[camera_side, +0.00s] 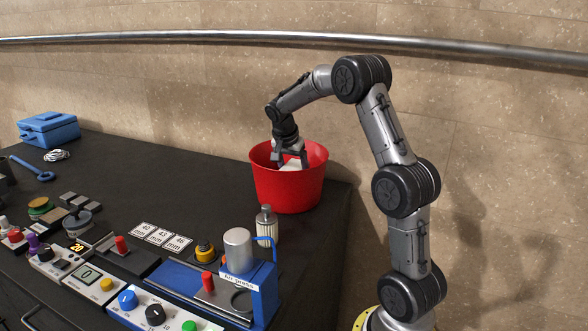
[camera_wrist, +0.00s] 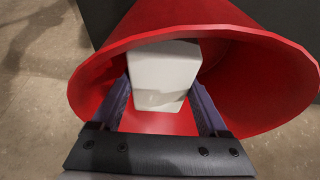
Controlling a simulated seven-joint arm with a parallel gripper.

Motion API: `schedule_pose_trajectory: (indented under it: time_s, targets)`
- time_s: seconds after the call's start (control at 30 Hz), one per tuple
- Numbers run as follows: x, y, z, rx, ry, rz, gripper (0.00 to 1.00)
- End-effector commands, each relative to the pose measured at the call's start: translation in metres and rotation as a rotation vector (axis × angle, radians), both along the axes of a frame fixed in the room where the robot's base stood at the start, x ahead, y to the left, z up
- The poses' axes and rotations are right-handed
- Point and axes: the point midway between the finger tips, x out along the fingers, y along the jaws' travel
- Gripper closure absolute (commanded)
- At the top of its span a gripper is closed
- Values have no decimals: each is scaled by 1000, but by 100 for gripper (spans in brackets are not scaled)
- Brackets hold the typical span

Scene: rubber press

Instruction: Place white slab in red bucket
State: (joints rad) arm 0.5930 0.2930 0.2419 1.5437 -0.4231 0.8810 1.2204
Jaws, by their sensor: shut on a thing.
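The red bucket (camera_side: 288,188) stands on the dark bench near its right back edge, close to the wall. My gripper (camera_side: 290,163) reaches down into the bucket's mouth. The white slab (camera_side: 293,164) shows just inside the rim, between the fingers. In the wrist view, the white slab (camera_wrist: 165,73) is between the two dark fingers of my gripper (camera_wrist: 160,100), within the red bucket's opening (camera_wrist: 262,85). My gripper is shut on the slab. I cannot tell whether the slab touches the bucket's bottom.
A small metal-capped canister (camera_side: 266,225) stands in front of the bucket. The blue air press (camera_side: 250,285) and control panels fill the front of the bench. A blue toolbox (camera_side: 48,129) sits at the far left. Bench space left of the bucket is clear.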

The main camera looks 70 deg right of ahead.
Motion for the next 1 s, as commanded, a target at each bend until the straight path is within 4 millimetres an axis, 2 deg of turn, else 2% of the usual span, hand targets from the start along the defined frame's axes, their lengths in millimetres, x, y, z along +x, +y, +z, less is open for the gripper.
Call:
schedule_pose_trajectory:
  time_s: [0.37,0.4,0.5,0.8,1.0]
  targets:
    - [0,0,-6,-2,-2,0,100]
    - [0,0,-8,0,0,0,17]
    - [0,0,-8,0,0,0,0]
    - [0,0,-4,-1,-1,0,0]
    - [1,6,21,-3,-2,2,0]
